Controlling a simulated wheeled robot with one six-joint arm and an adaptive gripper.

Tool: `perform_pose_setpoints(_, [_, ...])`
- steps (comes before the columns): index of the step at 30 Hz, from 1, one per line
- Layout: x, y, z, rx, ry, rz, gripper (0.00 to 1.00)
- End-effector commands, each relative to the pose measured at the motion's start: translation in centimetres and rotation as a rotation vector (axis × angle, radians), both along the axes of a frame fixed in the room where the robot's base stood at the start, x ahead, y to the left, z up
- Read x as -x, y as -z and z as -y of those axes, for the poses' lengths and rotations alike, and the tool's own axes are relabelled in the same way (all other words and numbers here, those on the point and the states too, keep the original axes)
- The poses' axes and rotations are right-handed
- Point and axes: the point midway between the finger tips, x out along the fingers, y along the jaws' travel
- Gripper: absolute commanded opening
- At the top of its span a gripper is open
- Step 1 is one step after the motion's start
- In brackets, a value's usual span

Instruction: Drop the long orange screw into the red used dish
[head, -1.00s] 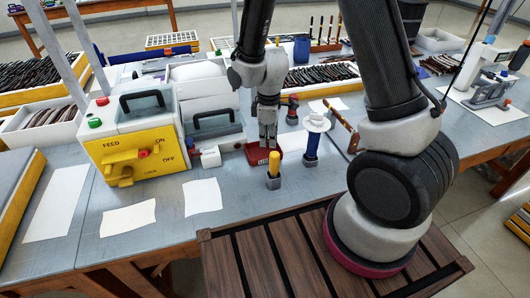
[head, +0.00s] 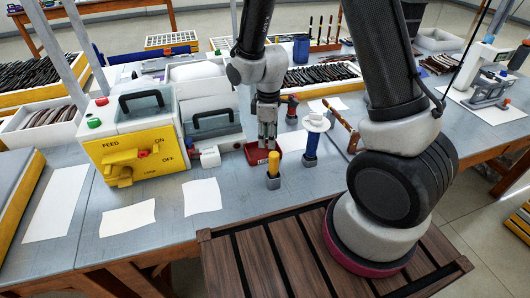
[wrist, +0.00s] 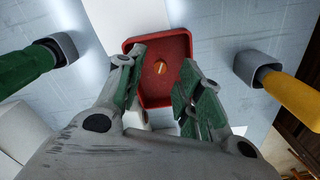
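The red dish (head: 254,156) sits on the grey bench, partly hidden behind my gripper in the head view. It also shows in the wrist view (wrist: 146,92) below my fingers. A small orange piece, seemingly the orange screw (wrist: 160,67), appears inside the dish between my fingers in the picture. It is too small to judge its length. My gripper (head: 267,148) is over the dish, pointing down. In the wrist view my gripper (wrist: 160,62) has its green-padded fingers apart, with nothing visibly pinched between them.
A yellow-handled tool in a grey holder (head: 273,182) stands just in front of the dish. The yellow feed machine (head: 135,160) is to the left. White papers (head: 202,196) lie on the front bench.

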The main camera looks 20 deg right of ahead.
Motion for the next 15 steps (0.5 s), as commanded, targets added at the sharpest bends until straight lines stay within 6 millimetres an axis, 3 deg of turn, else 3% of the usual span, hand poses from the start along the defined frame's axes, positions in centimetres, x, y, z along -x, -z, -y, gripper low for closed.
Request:
perform_pose_setpoints(9, [-0.1,-7.1,0.0,-0.003,0.000,0.006,0.36])
perform_pose_setpoints(15, [0.0,-9.9,0.0,-0.001,0.000,0.003,0.36])
